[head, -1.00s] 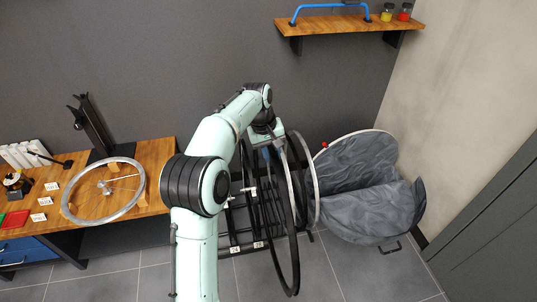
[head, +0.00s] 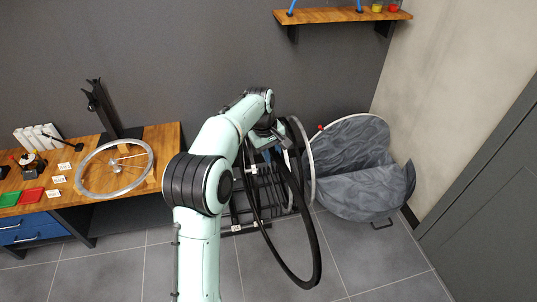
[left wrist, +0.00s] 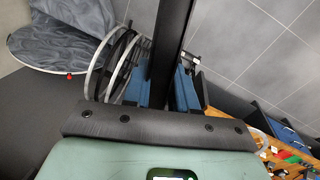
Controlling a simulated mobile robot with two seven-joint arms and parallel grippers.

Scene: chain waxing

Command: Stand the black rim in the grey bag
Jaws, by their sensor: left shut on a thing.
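The black rim (head: 311,240) is a large thin ring, hanging tilted in the head view with its lower edge over the floor tiles. My left gripper (head: 268,140) is shut on its upper part. In the left wrist view the rim (left wrist: 172,35) is a dark band between the blue fingers of the gripper (left wrist: 162,88). The grey bag (head: 352,155) stands open like a shell to the right of the rim, against the wall corner, with a pale hoop edge. The rim is outside and apart from it. My right gripper is not in view.
A black rack (head: 270,192) with other rims (head: 307,160) stands behind the held rim, left of the bag. A wooden bench (head: 165,150) with a silver wheel (head: 115,168) is at left. A shelf (head: 345,20) is above. Floor in front of the bag is clear.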

